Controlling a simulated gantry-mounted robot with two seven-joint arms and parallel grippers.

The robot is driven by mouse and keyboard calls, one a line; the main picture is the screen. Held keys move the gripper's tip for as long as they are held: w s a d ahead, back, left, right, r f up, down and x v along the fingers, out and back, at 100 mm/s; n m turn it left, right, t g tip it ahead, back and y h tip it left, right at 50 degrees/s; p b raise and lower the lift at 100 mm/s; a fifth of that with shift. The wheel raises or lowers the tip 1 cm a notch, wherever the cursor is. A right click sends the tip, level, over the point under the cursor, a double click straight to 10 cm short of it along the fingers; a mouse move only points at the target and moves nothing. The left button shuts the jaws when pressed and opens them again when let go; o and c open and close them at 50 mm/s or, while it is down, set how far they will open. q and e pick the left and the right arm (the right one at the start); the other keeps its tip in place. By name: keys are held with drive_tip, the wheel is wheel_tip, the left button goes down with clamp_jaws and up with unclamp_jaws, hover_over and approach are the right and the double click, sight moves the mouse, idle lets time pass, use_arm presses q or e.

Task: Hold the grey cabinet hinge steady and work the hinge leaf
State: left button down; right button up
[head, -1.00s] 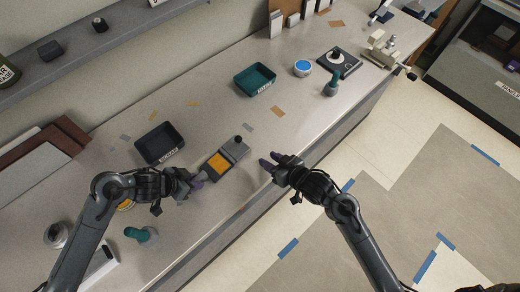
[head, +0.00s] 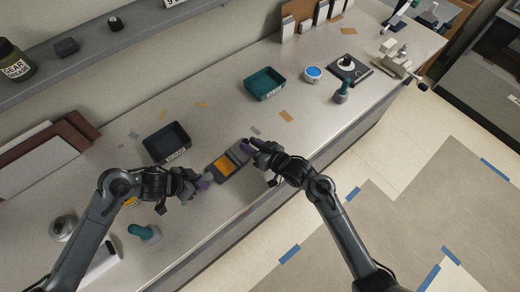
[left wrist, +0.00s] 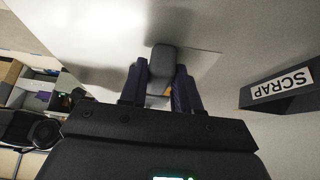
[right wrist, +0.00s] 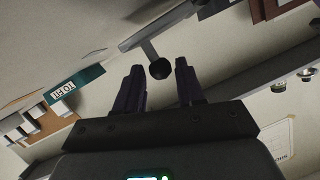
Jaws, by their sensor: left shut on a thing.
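The grey cabinet hinge (head: 222,168), with an orange-yellow face, lies on the bench between my two grippers. My left gripper (head: 204,184) is at its near-left end, shut on a grey block-like part of it (left wrist: 162,64) in the left wrist view. My right gripper (head: 248,148) is at the far-right end, over the grey leaf. In the right wrist view its fingers (right wrist: 160,88) are spread, with the dark round knob (right wrist: 160,68) of the leaf (right wrist: 155,28) just ahead of and between the tips. I cannot tell whether they touch it. In the head view these fingers hide the knob.
A black scrap tray (head: 167,142) stands close behind the hinge. A teal tray (head: 265,83) is farther right. The bench's front edge (head: 250,212) runs below my right gripper.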

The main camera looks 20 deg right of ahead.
drive_tip(key=shift+w+a+f, duration=0.1)
drive_tip(key=shift+w+a, duration=0.2)
drive_tip(key=shift+w, duration=0.15)
drive_tip(key=shift+c, duration=0.3)
drive_tip(key=c, duration=0.4)
drive_tip(key=shift+s+a+r, duration=0.45)
drive_tip(key=shift+a+r, duration=0.25)
drive_tip(key=shift+a, duration=0.05)
drive_tip(key=shift+c, duration=0.2)
drive_tip(key=shift+a, duration=0.1)
drive_tip(key=shift+s+a+r, duration=0.45)
drive_tip(key=shift+a+r, duration=0.1)
drive_tip(key=shift+a, duration=0.2)
